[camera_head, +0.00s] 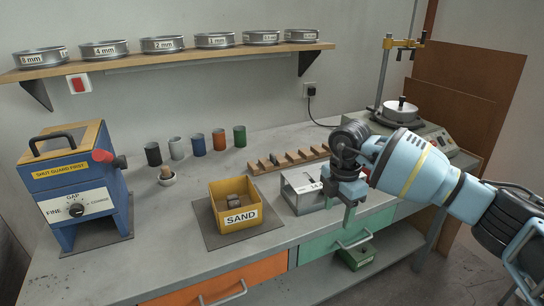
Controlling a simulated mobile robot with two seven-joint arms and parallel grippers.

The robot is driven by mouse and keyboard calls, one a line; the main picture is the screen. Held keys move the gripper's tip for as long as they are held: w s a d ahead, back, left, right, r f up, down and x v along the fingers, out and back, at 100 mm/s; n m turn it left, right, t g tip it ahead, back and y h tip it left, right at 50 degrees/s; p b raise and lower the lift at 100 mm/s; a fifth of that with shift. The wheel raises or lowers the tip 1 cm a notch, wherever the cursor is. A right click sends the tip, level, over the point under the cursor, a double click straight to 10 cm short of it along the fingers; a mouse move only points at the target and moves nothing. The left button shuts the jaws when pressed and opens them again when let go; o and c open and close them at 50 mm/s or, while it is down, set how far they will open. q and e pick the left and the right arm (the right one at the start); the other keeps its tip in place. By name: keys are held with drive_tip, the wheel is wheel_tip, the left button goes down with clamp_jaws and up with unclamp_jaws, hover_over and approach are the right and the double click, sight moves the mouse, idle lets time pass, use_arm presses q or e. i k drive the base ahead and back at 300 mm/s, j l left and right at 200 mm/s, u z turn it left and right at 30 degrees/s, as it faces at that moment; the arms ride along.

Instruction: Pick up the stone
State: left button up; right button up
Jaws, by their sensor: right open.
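A small grey-brown lump (233,201), which looks like the stone, sits inside the yellow box labelled SAND (238,219). The box stands on a dark mat in the middle of the bench. My right gripper (340,207) points down over the bench's front part, to the right of the yellow box and apart from the lump. It is open, with nothing seen between its fingers. It partly hides a white-and-grey boxed device (301,190) that looks like a balance. My left gripper is not in view.
A blue crusher (75,190) stands at the left. A wooden rack (290,159) lies behind the balance. A shelf of sieves (165,59) hangs above. The bench between crusher and box is clear.

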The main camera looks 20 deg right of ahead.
sight(272, 156)
drive_tip(key=i, duration=1.4)
